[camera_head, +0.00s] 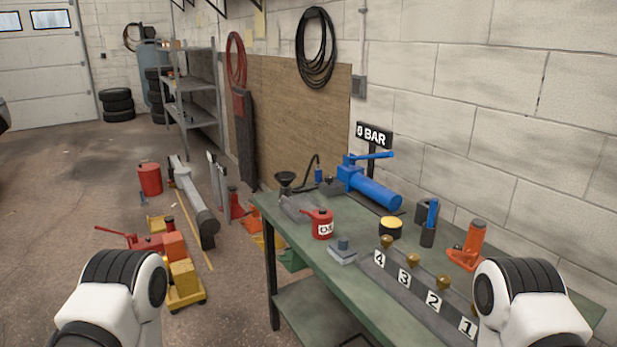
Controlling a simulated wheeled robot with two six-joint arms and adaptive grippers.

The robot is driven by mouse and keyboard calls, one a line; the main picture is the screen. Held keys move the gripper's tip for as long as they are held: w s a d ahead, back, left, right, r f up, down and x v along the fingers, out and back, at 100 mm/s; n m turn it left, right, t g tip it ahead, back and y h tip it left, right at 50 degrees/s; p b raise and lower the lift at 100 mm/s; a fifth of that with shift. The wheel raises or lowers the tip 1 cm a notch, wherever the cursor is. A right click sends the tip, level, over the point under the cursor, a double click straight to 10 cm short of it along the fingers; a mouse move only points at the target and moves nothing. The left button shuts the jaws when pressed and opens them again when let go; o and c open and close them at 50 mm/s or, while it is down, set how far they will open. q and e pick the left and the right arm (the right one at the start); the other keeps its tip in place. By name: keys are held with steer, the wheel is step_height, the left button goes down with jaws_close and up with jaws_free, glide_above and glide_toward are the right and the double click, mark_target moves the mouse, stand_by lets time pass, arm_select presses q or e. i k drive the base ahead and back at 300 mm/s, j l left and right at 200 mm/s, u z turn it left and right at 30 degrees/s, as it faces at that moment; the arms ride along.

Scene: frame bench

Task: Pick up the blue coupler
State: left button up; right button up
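A small blue piece, which looks like the blue coupler (318,174), is at the end of a black hose at the far end of the green bench (285,240). It is small and its exact shape is hard to tell. The hose curves beside a blue hand pump (375,190) with a lever, which lies on the bench to its right. A white and black link of each of my arms shows at the bottom left and bottom right. Neither gripper shows in this view.
On the bench stand a red oil can (322,224), a black funnel (286,181), a yellow-topped tin (390,228), an orange jack (469,247) and a numbered block (420,298) with brass fittings. A "0 BAR" sign (374,135) stands behind. A yellow-and-red cart (184,282) is on the floor.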

mark_target(318, 171)
steer(key=z, duration=1.2)
steer(key=i+j+z, duration=0.15)
steer(key=j, duration=0.4)
steer(key=j+z, duration=0.1)
steer(key=j, duration=0.5)
steer(key=i+j+z, duration=0.15)
steer(key=j, duration=0.45)
